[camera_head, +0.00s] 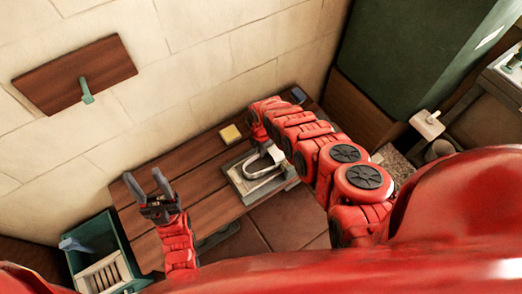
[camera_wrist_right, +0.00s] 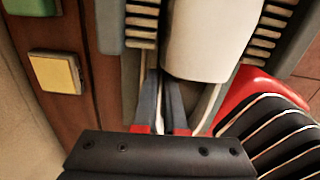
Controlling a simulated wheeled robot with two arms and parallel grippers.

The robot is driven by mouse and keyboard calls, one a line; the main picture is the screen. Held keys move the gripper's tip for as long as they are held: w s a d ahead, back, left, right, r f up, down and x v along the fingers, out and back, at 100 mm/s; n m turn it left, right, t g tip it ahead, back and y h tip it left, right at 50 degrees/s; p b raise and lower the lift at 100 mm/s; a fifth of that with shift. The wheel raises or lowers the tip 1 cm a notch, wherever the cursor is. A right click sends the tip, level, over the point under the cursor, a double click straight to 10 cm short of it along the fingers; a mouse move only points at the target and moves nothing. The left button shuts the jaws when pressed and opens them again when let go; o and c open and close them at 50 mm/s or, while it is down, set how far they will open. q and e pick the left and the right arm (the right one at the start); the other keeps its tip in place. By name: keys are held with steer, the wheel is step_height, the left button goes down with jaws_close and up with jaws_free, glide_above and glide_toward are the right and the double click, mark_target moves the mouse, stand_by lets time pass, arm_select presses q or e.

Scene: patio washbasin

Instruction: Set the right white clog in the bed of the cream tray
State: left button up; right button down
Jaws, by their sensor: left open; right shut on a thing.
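The cream tray (camera_head: 238,188) has a greyish rim and lies on the wooden bench; its ribbed bed (camera_wrist_right: 141,22) shows on both sides of the clog in the right wrist view. The white clog (camera_wrist_right: 212,38) is over the tray bed, and it also shows in the head view (camera_head: 274,153). Whether it touches the bed I cannot tell. My right gripper (camera_wrist_right: 164,98) is shut on the clog's near edge; in the head view my right arm partly covers this spot. My left gripper (camera_head: 147,186) is open and empty above the bench's left end.
A teal crate (camera_head: 92,234) with a slatted cream piece stands at lower left. A wall board (camera_head: 62,78) carries a teal hook. The bench's middle is clear.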

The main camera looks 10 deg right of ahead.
steer(key=c, duration=0.9)
jaws_free()
